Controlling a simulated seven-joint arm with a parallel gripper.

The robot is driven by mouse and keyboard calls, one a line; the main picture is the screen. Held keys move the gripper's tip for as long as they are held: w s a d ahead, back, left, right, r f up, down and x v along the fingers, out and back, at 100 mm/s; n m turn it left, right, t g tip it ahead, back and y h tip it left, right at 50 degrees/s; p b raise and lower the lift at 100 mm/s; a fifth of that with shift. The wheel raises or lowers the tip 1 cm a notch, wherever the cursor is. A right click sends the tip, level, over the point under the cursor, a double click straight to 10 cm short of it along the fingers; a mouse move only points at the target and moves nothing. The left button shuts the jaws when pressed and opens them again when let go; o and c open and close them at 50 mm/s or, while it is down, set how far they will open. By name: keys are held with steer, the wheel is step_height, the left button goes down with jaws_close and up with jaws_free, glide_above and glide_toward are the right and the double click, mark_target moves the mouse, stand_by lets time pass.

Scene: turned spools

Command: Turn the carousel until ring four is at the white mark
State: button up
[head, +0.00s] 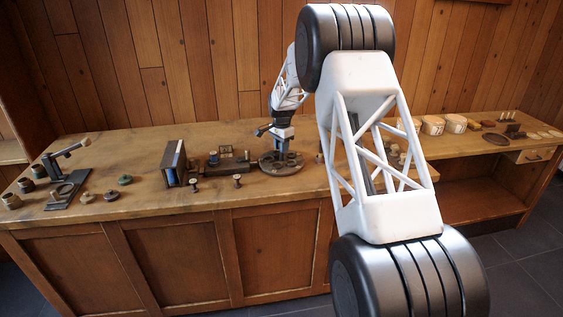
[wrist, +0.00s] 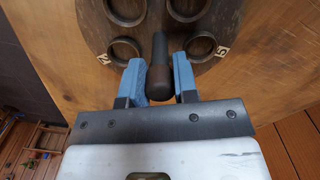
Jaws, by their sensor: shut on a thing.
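The carousel (wrist: 125,38) is a round dark wooden disc with several raised rings, and it fills the top of the wrist view. A small pale tag that looks like a 2 (wrist: 103,59) sits by the lower left ring, and one that looks like a 5 (wrist: 222,52) by the lower right ring. My gripper (wrist: 158,68) has its blue fingers either side of a dark upright handle (wrist: 158,80) near the disc's edge and is shut on it. In the head view the carousel (head: 281,170) is on the bench under my gripper (head: 281,147). I cannot make out ring four or the white mark.
The wooden bench (head: 140,205) holds a dark upright frame (head: 174,163) and small spools (head: 237,181) left of the carousel. A lever device (head: 65,165) stands at the far left. Pale round tubs (head: 455,124) stand at the right. My arm hides part of the bench.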

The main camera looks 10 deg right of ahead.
steer(key=shift+n, duration=1.2)
steer(key=o, duration=0.8)
steer(key=shift+r, duration=0.1)
steer(key=shift+r, duration=3.4)
jaws_close()
